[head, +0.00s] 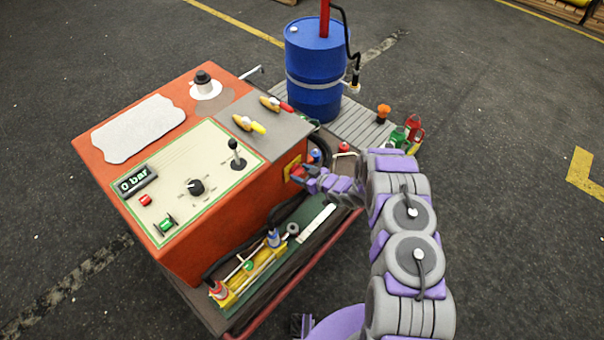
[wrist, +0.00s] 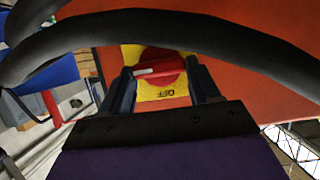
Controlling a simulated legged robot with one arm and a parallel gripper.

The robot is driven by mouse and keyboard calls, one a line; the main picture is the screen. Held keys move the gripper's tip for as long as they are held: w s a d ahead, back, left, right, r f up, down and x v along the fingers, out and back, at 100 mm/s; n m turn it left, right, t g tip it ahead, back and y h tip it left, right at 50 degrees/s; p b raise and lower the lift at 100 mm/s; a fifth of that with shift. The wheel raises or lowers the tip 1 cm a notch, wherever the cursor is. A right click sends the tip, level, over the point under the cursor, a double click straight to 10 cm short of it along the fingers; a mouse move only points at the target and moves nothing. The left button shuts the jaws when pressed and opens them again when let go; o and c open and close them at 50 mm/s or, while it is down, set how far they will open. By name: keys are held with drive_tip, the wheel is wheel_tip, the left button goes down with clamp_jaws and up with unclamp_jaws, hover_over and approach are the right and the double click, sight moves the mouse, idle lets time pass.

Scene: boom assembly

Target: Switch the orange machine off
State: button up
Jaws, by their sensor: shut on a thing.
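The orange machine (head: 215,240) has a sloping cream control panel on top. On its right side face is a yellow plate (head: 291,172) with a red rotary switch. In the wrist view the red switch (wrist: 165,72) sits on the yellow plate (wrist: 150,97), which carries the word OFF at its lower edge. The switch handle lies across the view, its white mark towards the left. My gripper (wrist: 162,80) is shut on the handle, one finger at each end. In the head view my gripper (head: 309,178) reaches the plate from the right and hides most of the switch.
The panel has a display (head: 137,182) reading 0 bar, a black knob (head: 196,187) and a lever (head: 236,155). Black hoses (wrist: 200,32) cross in front of the wrist camera. A blue drum (head: 316,70) stands behind. Open floor lies to the right.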

drive_tip(key=shift+p, duration=0.35)
drive_tip(key=n+p, duration=0.1)
drive_tip(key=n+t+p, duration=0.1)
drive_tip(key=shift+s+a+r+h+p, duration=0.15)
drive_tip(key=shift+s+h+p, duration=0.05)
drive_tip(key=shift+h+p, duration=0.2)
drive_tip(key=n+p, duration=0.1)
drive_tip(key=t+p, duration=0.1)
drive_tip(key=p, duration=0.1)
drive_tip(key=shift+s+a+n+h, duration=0.15)
drive_tip(key=shift+n+h, duration=0.15)
drive_tip(key=shift+n, duration=0.1)
drive_tip(key=shift+s+a+f+n+t+p, duration=0.1)
drive_tip(key=shift+f+n+t+p, duration=0.15)
drive_tip(key=shift+n+t+p, duration=0.65)
drive_tip(key=shift+s+a+f+n+t+b, duration=0.1)
drive_tip(key=shift+f+n+t+b, duration=0.15)
drive_tip(key=shift+n+t+b, duration=0.75)
drive_tip(key=shift+s+f+n+t+b, duration=0.2)
drive_tip(key=shift+n+b, duration=0.25)
drive_tip(key=shift+n, duration=1.15)
drive_tip(key=shift+w+a+f+n+t+b, duration=0.1)
drive_tip(key=shift+f+n+t+b, duration=0.2)
drive_tip(key=shift+n+t+b, duration=0.7)
drive_tip(key=shift+n+g, duration=0.4)
drive_tip(key=shift+n, duration=0.1)
drive_tip(key=o, duration=1.1)
drive_tip(key=shift+w, duration=0.1)
drive_tip(key=shift+c, duration=0.2)
